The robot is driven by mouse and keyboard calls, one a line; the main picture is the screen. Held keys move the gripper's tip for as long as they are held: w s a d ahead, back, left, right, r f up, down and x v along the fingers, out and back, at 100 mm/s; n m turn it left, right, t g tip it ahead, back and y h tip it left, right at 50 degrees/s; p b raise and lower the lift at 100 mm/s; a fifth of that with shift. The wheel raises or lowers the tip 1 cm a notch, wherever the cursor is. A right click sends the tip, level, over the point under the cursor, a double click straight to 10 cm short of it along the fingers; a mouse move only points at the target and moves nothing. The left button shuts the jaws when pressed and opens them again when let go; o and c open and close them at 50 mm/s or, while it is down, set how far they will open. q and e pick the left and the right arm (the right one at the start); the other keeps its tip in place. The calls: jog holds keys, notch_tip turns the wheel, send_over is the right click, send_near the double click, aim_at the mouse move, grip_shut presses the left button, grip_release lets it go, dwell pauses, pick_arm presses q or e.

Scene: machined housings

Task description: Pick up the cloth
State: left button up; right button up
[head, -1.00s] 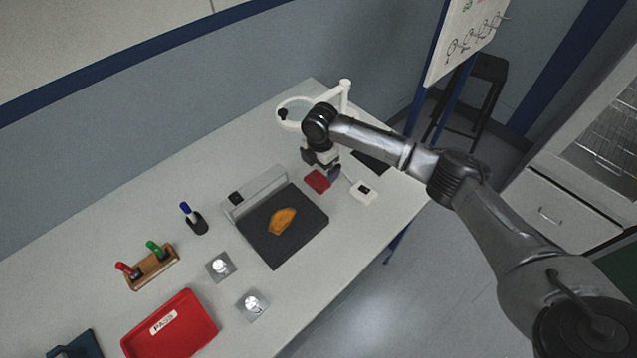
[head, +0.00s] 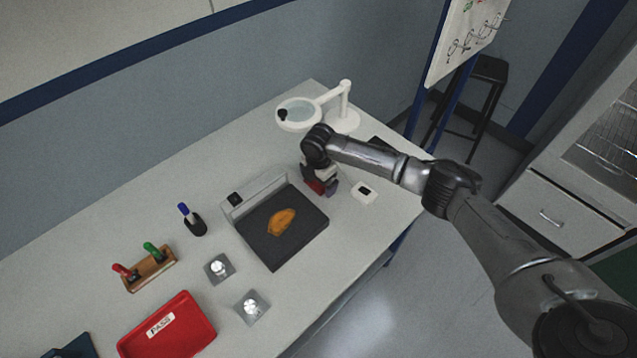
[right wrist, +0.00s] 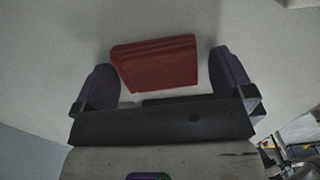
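The red folded cloth (right wrist: 155,63) lies on the pale bench top, its layered edge showing in the right wrist view. In the head view the cloth (head: 317,186) is partly hidden by my right gripper (head: 323,187). My right gripper is open above the cloth, pointing down. In the right wrist view its two dark fingers stand on either side of the cloth, with a gap showing at each side. Whether the fingertips are down at cloth height I cannot tell. My left gripper is not in view.
A black mat (head: 308,222) with an orange-brown piece (head: 281,222) lies left of the gripper. A small white box (head: 363,192) sits close to its right. A white magnifier lamp (head: 298,113) stands behind. A red tray (head: 190,338), pen holders and metal parts occupy the left.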

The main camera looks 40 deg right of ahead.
jog(key=c, duration=0.9)
jog(key=shift+o, duration=0.2)
jog(key=shift+r, duration=0.1)
jog(key=shift+r, duration=0.45)
notch_tip(320, 180, up, 4)
jog(key=shift+f+p, duration=0.25)
jog(key=shift+p, duration=0.25)
jog(key=s+r+p, duration=0.2)
jog(key=s+r, duration=0.4)
jog(key=s, duration=0.5)
jog(key=shift+s+d+r, duration=0.25)
jog(key=shift+s+d, duration=0.1)
